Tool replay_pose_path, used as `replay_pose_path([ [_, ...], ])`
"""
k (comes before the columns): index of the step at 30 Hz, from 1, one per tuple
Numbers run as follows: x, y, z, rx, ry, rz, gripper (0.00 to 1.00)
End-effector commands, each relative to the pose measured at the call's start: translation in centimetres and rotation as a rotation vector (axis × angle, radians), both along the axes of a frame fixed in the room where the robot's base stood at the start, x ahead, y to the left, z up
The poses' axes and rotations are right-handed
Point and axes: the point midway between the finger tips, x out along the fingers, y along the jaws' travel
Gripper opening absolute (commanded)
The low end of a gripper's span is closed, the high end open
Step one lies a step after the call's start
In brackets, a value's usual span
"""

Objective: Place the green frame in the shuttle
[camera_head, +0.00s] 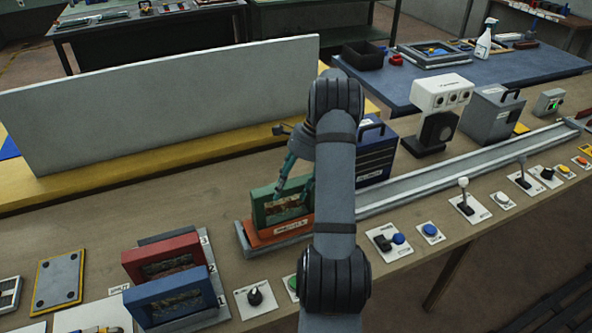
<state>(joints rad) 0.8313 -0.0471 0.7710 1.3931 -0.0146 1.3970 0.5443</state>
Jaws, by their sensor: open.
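The green frame (263,213) stands upright in the orange shuttle (273,235), at the left end of the long grey rail (470,168). A label shows on the shuttle's front. My gripper (293,191) has teal fingers and is open, pointing down at the right part of the green frame. My arm hides the frame's right end and part of the shuttle. I cannot tell whether the fingers touch the frame.
A red frame (158,245) and a blue frame (175,283) stand in a numbered rack at the front left. A tall grey panel (160,105) stands behind. A dark blue box (375,155) is right of my arm. Switches and buttons (397,240) line the front edge.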

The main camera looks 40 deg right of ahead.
Motion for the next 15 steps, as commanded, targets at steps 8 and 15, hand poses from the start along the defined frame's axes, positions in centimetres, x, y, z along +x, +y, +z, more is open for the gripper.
replay_pose_path([
  [8, -0.7, -2.4, 5.7, -0.005, -0.004, -0.002, 0.63],
  [15, -1.2, -3.5, 8.7, 0.0, -0.001, -0.002, 0.63],
])
